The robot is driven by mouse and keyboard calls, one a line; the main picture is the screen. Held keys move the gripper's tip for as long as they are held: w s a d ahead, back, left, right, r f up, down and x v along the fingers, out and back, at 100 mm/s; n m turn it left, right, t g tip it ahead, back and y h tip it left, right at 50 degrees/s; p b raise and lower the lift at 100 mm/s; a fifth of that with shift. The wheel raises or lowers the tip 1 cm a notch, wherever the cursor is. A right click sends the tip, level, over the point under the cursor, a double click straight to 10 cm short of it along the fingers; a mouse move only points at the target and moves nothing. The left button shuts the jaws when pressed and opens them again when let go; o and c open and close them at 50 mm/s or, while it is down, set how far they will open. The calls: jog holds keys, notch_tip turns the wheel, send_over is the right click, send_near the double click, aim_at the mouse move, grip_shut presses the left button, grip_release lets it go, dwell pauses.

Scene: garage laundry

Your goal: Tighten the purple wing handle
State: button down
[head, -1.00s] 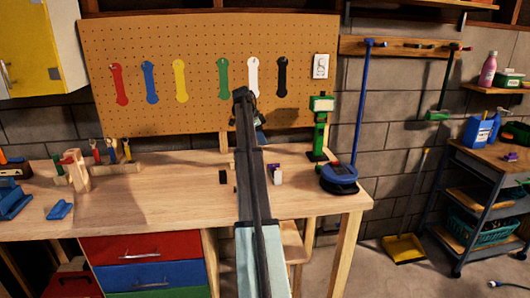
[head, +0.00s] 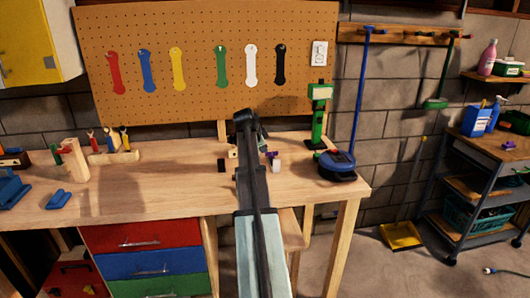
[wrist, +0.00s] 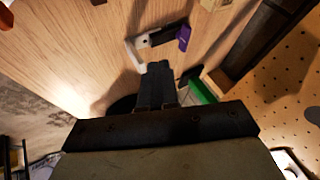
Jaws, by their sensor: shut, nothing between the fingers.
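The purple wing handle (head: 271,154) is a small purple piece beside a white block on the workbench, just right of my arm in the head view. In the wrist view the purple handle (wrist: 184,38) stands at the right end of a white and dark fixture (wrist: 150,40). My gripper (wrist: 158,68) has its dark fingers together, with nothing between them. Its tips are below and left of the handle in the wrist picture and appear apart from it. In the head view my arm hides most of the gripper and part of the fixture.
A green post (head: 319,118) and a blue round-based tool (head: 337,165) stand right of the fixture. A pegboard (head: 200,60) rises behind. Clamps and a wooden tool rack (head: 113,157) are at left; the bench (head: 150,190) between is clear. Another purple item (head: 508,146) lies on the cart.

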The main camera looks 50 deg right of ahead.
aim_at(272, 154)
jog(key=x, duration=0.9)
jog(key=shift+d+f, duration=0.2)
jog(key=shift+w+d, duration=0.8)
jog(key=shift+w, duration=0.15)
jog(key=shift+w+d, duration=0.5)
